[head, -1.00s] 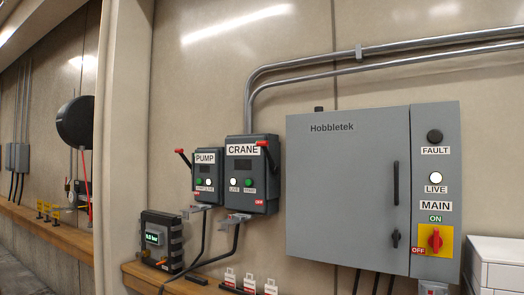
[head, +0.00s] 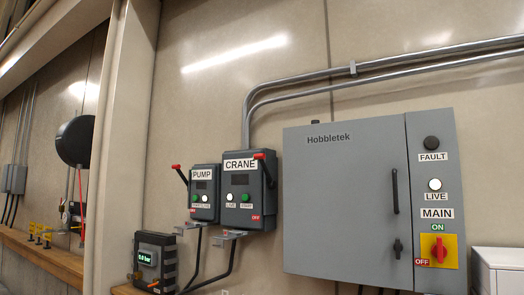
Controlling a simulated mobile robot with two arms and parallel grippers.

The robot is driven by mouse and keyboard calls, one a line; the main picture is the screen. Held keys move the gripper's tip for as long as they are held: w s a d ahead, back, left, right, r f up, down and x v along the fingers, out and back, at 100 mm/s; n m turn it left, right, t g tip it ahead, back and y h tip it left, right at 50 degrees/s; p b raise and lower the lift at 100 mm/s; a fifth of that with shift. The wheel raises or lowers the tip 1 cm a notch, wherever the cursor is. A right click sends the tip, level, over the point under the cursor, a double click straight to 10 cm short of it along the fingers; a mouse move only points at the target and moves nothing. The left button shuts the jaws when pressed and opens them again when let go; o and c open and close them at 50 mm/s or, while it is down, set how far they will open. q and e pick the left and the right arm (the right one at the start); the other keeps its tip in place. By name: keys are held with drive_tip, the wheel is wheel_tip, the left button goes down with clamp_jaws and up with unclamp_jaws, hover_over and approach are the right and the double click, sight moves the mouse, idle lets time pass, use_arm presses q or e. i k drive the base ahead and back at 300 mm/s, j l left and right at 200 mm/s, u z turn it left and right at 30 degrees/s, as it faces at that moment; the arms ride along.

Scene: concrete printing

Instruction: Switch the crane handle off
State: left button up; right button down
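The grey CRANE switch box (head: 257,215) hangs on the wall left of the big cabinet. Its dark handle with a red grip (head: 260,156) is on the right side, and the red end points up and left near the top corner. A red OFF label (head: 256,218) is low on the box's front. Neither of my grippers is in view.
The PUMP box (head: 203,214), with a red-tipped lever (head: 180,174) up on its left side, stands close beside the CRANE box. The grey Hobbletek cabinet (head: 340,200) is to the right, with a red-yellow MAIN switch (head: 438,251).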

sight(273, 184)
drive_tip(key=i+l+z, duration=0.15)
drive_tip(key=i+z, duration=0.25)
drive_tip(key=i, duration=0.3)
drive_tip(key=i+z, duration=0.35)
drive_tip(key=i, duration=0.4)
drive_tip(key=i+j+z, duration=0.2)
drive_tip(key=j+z, duration=0.2)
drive_tip(key=j, duration=0.3)
drive_tip(key=j+z, duration=0.35)
drive_tip(key=j, duration=0.4)
drive_tip(key=j+z, duration=0.4)
drive_tip(key=j, duration=0.35)
drive_tip(key=k+j+z, duration=0.2)
drive_tip(key=k+j, duration=0.35)
